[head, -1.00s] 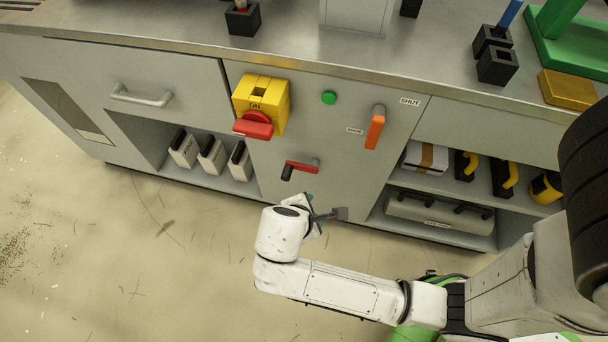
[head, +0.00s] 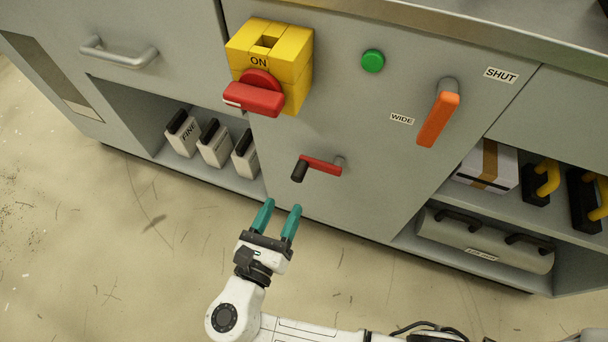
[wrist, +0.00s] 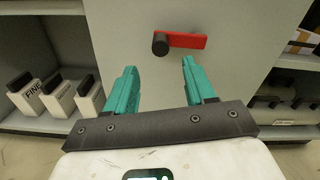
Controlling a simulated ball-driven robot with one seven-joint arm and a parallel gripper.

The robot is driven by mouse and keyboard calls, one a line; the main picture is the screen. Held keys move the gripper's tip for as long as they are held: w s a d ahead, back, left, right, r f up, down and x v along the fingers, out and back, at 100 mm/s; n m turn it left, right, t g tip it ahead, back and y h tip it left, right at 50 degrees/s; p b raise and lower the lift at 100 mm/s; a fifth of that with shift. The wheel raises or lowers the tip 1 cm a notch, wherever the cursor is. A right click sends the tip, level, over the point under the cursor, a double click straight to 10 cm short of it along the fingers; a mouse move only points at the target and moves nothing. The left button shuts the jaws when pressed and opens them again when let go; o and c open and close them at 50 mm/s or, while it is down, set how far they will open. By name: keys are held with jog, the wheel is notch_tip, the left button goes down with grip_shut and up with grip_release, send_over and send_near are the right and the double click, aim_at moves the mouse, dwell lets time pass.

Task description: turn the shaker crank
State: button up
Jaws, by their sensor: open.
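The shaker crank (head: 322,166) is a red arm with a black knob (head: 299,171) at its left end, mounted on the grey cabinet front. In the wrist view the red crank arm (wrist: 188,41) and its black knob (wrist: 160,44) show beyond the fingers, between them and above the tips. My gripper (head: 279,205) has two teal fingers, spread apart and empty. In the head view it is below and slightly left of the knob, pointing up toward it, and apart from it. It also shows in the wrist view (wrist: 159,66).
Above the crank is a yellow switch box (head: 290,72) with a red handle (head: 254,97). A green button (head: 373,61) and an orange lever (head: 437,119) are at right. White containers (head: 214,143) stand in the left shelf; a grey cylinder (head: 484,240) lies right.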

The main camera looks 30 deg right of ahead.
aim_at(296, 180)
jog(key=b+x, duration=0.2)
jog(key=x, duration=0.7)
jog(key=shift+w+d+b, duration=0.15)
jog(key=shift+d+b, duration=0.1)
jog(key=shift+b, duration=0.1)
jog(key=shift+c, duration=0.3)
grip_shut()
